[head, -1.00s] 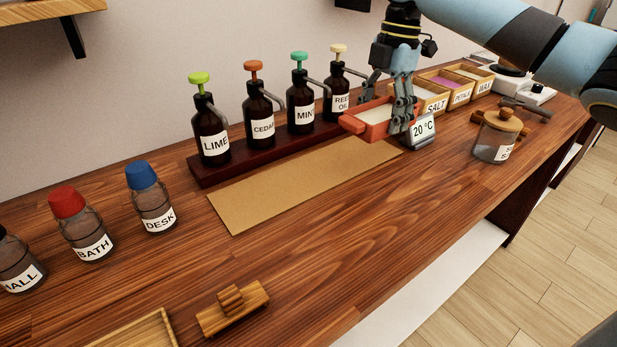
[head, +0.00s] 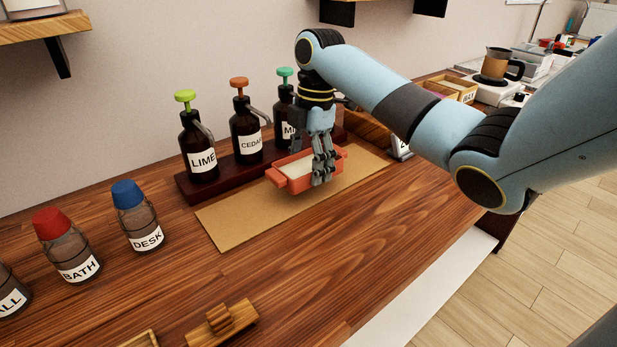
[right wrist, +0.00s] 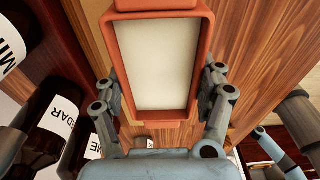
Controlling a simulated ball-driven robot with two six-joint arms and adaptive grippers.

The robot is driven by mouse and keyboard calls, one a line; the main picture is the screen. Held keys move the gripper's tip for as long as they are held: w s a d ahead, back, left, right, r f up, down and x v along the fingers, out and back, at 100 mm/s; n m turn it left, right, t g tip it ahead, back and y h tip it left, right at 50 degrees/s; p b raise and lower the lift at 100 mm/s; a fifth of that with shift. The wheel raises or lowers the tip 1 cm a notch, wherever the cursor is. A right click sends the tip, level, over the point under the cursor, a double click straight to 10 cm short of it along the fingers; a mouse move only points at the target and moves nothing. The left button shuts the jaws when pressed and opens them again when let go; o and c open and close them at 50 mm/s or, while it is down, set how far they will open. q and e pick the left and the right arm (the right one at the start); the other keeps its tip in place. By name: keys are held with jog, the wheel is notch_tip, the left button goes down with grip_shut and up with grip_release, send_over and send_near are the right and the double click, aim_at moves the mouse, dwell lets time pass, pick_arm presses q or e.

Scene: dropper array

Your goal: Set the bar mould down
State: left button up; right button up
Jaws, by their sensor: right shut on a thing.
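The bar mould (head: 294,175) is a small orange-red tray with end tabs and a pale filling. In the head view it is over the tan mat (head: 240,222), in front of the dark dispenser rack (head: 205,188). I cannot tell whether it touches the mat.
Pump bottles labelled LIME (head: 200,150), CEDAR (head: 246,135) and MINT (head: 286,120) stand on the rack behind the mould. Capped bottles BATH (head: 72,255) and DESK (head: 138,225) stand at left. A wooden block (head: 222,325) lies at the front. The counter before the mat is clear.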

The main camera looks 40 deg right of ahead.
jog(key=shift+f, duration=1.9)
jog(key=o, duration=1.4)
jog(key=shift+f, duration=0.1)
jog(key=r, duration=0.4)
jog(key=d+r, duration=0.1)
jog(key=r, duration=0.7)
jog(key=shift+s+d+r, duration=0.1)
jog(key=shift+d, duration=0.15)
jog(key=shift+s, duration=0.1)
